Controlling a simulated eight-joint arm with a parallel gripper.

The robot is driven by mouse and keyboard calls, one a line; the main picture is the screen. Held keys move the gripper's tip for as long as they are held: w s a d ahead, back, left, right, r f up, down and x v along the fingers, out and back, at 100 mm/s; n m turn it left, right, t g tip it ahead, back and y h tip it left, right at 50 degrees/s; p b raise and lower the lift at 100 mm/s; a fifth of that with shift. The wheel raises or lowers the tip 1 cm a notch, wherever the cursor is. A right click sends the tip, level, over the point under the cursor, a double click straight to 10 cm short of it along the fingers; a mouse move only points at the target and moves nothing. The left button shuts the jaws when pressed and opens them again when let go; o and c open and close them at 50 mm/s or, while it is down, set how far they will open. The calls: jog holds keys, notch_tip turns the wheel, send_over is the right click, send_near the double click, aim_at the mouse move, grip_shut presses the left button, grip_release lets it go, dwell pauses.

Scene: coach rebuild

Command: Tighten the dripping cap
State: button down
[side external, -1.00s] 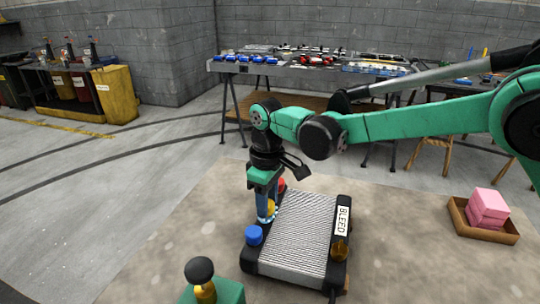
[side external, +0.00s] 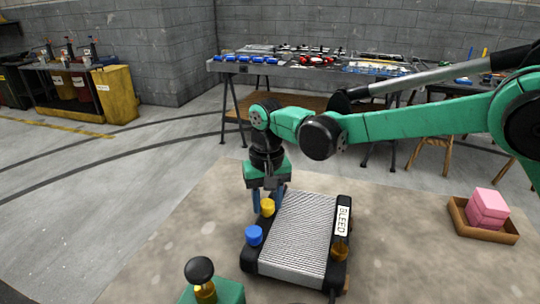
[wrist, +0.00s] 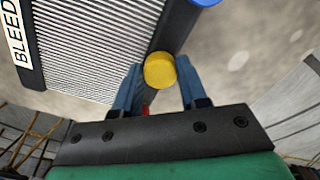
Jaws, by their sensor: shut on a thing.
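The radiator (side external: 295,235) lies on the bench, with caps along its left edge. My gripper (side external: 268,205) points down over that edge, a finger on each side of the yellow cap (side external: 267,207). In the wrist view, the yellow cap (wrist: 159,70) sits between the fingertips, and my gripper (wrist: 160,72) is shut on it. The blue cap (side external: 253,235) is nearer the side camera; its edge also shows at the top of the wrist view (wrist: 205,2). A sliver of the red cap (wrist: 145,108) shows by the left finger; the side view hides it. No drip is visible.
A BLEED label (side external: 342,220) and an amber fitting (side external: 340,250) are on the radiator's right side. A black-knobbed fitting on a green block (side external: 212,290) stands front left. A wooden tray (side external: 460,217) with pink blocks (side external: 487,207) lies right. The bench left of the radiator is clear.

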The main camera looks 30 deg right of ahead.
aim_at(267, 203)
jog(key=shift+m, duration=0.5)
jog(key=shift+c, duration=2.4)
grip_release()
jog(key=shift+r, duration=0.15)
jog(key=shift+r, duration=2.7)
